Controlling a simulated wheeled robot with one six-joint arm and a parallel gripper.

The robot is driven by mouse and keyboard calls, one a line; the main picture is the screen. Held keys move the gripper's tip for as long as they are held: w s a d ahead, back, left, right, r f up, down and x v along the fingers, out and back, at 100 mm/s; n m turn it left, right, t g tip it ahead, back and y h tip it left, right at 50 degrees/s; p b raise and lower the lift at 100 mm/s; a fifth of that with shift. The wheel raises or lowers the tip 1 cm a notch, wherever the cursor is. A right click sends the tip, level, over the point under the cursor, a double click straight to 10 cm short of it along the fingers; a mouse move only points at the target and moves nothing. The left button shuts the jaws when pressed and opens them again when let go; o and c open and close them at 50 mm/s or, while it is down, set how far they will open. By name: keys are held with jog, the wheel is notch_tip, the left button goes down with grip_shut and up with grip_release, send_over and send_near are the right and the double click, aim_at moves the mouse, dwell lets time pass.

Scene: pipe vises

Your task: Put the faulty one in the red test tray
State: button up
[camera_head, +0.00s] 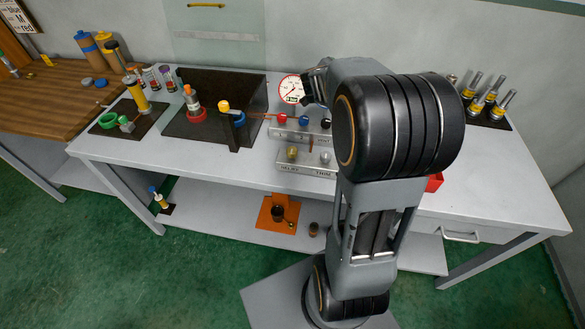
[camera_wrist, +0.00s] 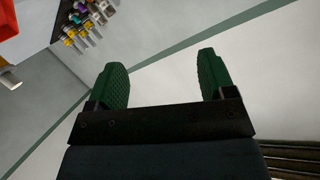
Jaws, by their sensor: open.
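My gripper (camera_wrist: 162,70) is open and empty in the wrist view, its two green pads apart over a pale surface. In the head view my arm hides most of it. A red piece (camera_head: 435,183), possibly the red test tray, shows partly behind my arm on the bench; red also shows at the wrist view's top left corner (camera_wrist: 8,20). Several grey cylinders with yellow bands (camera_head: 488,98) stand at the bench's right rear; similar parts show in the wrist view (camera_wrist: 84,22). I cannot tell which one is faulty.
On the bench (camera_head: 120,155) are a green vise (camera_head: 108,121), a red vise holding a grey part (camera_head: 192,100), a blue clamp (camera_head: 238,118), a round gauge (camera_head: 292,88) and a grey control box (camera_head: 305,158). The bench's right front is clear. An orange stand (camera_head: 265,218) is on the lower shelf.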

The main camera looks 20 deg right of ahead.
jog(key=s+a+n+t+y, duration=0.35)
jog(key=a+n+y, duration=0.75)
jog(key=a, duration=1.1)
jog(key=s+a+f+n+g, duration=0.1)
jog(key=s+f+n+g, duration=0.1)
jog(key=s, duration=0.7)
jog(key=s+a+f+n+g, duration=0.2)
jog(key=s+f+g, duration=0.2)
jog(key=s+g, duration=0.2)
jog(key=s, duration=0.2)
jog(key=shift+s+a+f+n, duration=0.2)
jog(key=shift+s+a+n, duration=0.1)
jog(key=shift+s+n, duration=0.1)
jog(key=shift+w, duration=0.1)
